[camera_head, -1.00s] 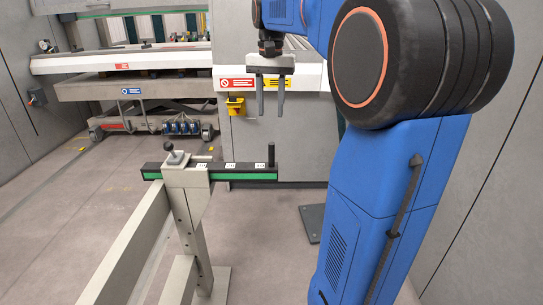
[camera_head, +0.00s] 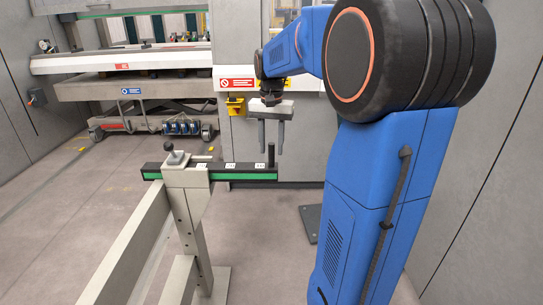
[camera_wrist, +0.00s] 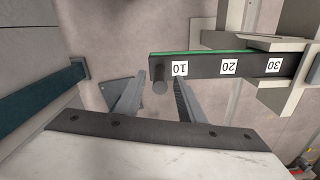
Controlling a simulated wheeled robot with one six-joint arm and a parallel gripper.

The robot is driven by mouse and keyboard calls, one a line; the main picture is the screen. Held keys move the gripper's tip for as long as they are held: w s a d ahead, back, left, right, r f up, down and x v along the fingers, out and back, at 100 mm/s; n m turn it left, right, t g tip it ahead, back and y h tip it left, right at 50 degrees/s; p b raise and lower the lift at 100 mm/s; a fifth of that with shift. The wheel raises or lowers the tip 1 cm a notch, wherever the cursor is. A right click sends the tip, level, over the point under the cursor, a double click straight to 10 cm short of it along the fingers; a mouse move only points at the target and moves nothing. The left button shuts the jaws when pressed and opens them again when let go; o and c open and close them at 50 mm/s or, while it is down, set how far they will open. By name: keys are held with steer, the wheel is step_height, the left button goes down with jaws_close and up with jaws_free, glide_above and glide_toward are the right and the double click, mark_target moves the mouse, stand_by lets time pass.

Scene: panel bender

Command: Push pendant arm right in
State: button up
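The pendant arm appears to be the black bar with a green side strip (camera_head: 247,174), lying level across a beige post (camera_head: 187,181). Number labels 10, 20 and 30 show on the bar in the wrist view (camera_wrist: 203,66). A dark upright peg (camera_head: 271,157) stands at its right end in the head view. My gripper (camera_head: 271,150) is open above that end. In the wrist view the peg (camera_wrist: 159,81) lies between the two parted fingers of my gripper (camera_wrist: 160,78), with gaps at both sides. Contact with the peg cannot be seen.
A beige rail (camera_head: 125,245) runs toward the front left. The grey machine (camera_head: 232,155) stands behind. A dark floor plate (camera_head: 311,222) lies right of the post. Open floor lies left.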

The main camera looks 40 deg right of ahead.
mark_target(271, 166)
steer(key=shift+f, duration=1.9)
jaws_close()
